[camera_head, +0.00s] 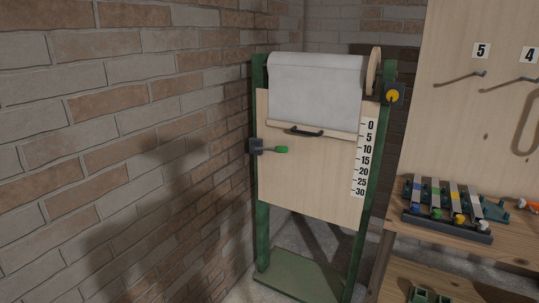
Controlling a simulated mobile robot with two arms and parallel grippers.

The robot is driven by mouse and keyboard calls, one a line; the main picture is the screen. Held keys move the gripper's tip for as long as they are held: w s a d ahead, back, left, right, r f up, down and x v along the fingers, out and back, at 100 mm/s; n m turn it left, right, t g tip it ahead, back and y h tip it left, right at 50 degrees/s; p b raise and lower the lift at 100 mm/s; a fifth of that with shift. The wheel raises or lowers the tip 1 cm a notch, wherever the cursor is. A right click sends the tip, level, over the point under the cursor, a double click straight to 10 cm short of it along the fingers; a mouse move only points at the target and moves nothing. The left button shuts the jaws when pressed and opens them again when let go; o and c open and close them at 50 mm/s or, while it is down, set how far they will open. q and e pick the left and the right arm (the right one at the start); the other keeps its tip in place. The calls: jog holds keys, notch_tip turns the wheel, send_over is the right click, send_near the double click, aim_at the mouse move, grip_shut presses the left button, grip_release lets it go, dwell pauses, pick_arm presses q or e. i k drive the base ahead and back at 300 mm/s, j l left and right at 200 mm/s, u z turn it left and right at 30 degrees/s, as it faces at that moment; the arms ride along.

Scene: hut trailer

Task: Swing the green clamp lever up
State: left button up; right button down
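The green clamp lever (281,150) is a short lever with a green tip. It sticks out to the right, about level, from a dark clamp block (257,147) on the left post of a green-framed stand. The stand carries a wooden board (300,185) with a number scale (365,158) along its right side. A grey-white sheet (316,88) hangs over the upper board, and a wooden bar with a black handle (306,131) lies along its lower edge. Neither of my grippers is in view.
A brick wall (110,120) runs along the left. A wooden bench (510,255) at the right holds a rack (447,222) of coloured-tip tools. A pegboard panel (470,130) with numbered hooks stands behind it. A yellow knob (392,96) sits on the stand's right post.

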aim_at(280, 149)
jog(key=i+u, duration=0.3)
jog(key=i, duration=0.55)
jog(key=i+l+u, duration=0.15)
jog(key=i+u, duration=0.15)
jog(key=i, duration=0.55)
